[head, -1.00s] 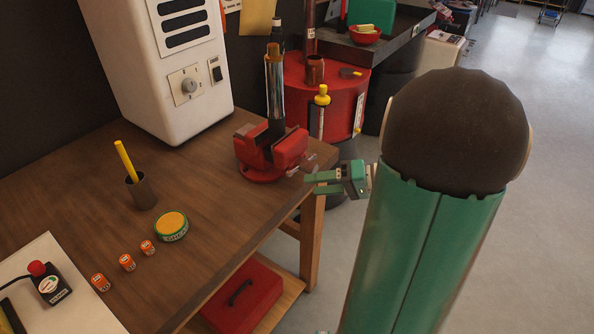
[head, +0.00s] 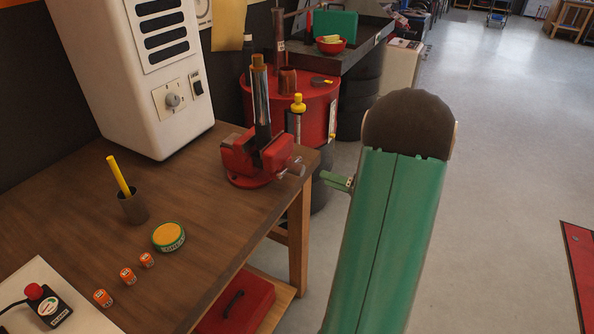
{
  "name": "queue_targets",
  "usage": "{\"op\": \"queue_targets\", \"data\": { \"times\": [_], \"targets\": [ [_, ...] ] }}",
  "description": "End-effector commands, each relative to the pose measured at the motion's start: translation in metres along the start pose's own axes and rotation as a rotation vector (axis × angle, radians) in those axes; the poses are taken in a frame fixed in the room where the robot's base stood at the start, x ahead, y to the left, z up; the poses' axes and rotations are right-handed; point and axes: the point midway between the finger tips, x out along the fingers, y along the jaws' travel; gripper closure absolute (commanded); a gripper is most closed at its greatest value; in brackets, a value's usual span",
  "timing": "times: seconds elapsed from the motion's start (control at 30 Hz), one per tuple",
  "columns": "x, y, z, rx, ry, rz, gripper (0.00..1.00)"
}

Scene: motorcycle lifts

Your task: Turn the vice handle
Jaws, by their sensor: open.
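The red vice (head: 256,160) is mounted at the right corner of the wooden bench and holds an upright metal tube (head: 261,100). Its metal handle (head: 294,169) sticks out at the vice's right side, past the bench edge. My gripper (head: 330,180) is just right of the handle and slightly lower in the picture, with a small gap between them. Only a green finger part shows; my green arm hides the rest. The jaws are open, and nothing is seen between them.
On the bench (head: 210,200) stand a white machine (head: 150,70), a cup with a yellow stick (head: 132,205), a round tin (head: 168,237) and several small orange cans. A red drum (head: 318,110) stands behind the vice. Open floor (head: 500,180) lies to the right.

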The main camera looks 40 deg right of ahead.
Motion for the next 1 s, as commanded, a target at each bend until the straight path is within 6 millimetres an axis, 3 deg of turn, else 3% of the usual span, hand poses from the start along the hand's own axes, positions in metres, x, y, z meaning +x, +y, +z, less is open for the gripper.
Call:
{"op": "queue_targets", "data": {
  "times": [0.3, 0.5, 0.87, 1.0],
  "targets": [
    [0.066, -0.001, 0.002, 0.0, -0.004, -0.003, 0.48],
    [0.094, -0.002, 0.003, 0.001, -0.004, -0.001, 0.48],
    [0.102, -0.003, 0.004, 0.001, -0.002, -0.001, 0.48],
    [0.101, -0.003, 0.004, 0.001, -0.002, -0.001, 0.72]
  ]
}}
